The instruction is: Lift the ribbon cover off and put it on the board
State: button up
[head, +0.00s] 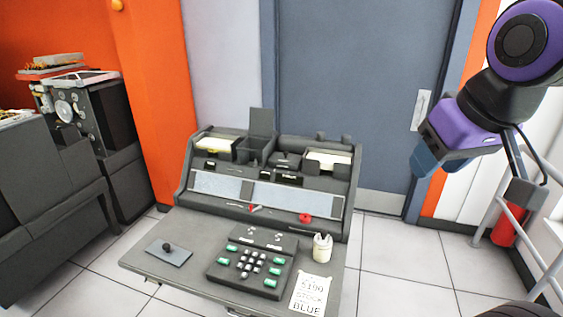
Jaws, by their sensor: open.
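A grey keypunch machine (270,190) stands in the middle of the head view with a desk board (200,232) in front. I cannot pick out the ribbon cover for certain; a small dark block (285,160) sits mid-machine between the card hoppers. A blue-grey plate with a dark knob (170,253) lies on the left of the board. My gripper (427,162) is raised at the right, well apart from the machine, near the door. It looks empty; its fingertips are hard to make out.
A keyboard unit (252,262) with green keys, a cream pot (322,248) and a written note (311,294) occupy the board's middle and right. Bare board lies around the plate. A railing (545,275) and red extinguisher (508,226) stand at right.

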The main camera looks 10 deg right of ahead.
aim_at(283, 160)
jog(key=i+l+u, duration=0.25)
jog(key=l, duration=0.4)
jog(key=i+l+u, duration=0.1)
jog(key=l+u, duration=0.2)
jog(key=l, duration=0.35)
jog(key=l+u, duration=0.25)
jog(key=l, duration=0.45)
jog(key=i+l+u, duration=0.2)
jog(key=l, duration=0.25)
jog(key=i+l+u, duration=0.15)
jog(key=l, duration=0.3)
jog(key=i+l+u, duration=0.2)
jog(key=l, duration=0.3)
jog(key=i+l+u, duration=0.2)
jog(key=l, duration=0.3)
jog(key=l+u, duration=0.15)
jog(key=l, duration=0.35)
jog(key=i+l+u, duration=0.15)
jog(key=l, duration=0.15)
jog(key=l+u, duration=0.1)
jog(key=l, duration=0.2)
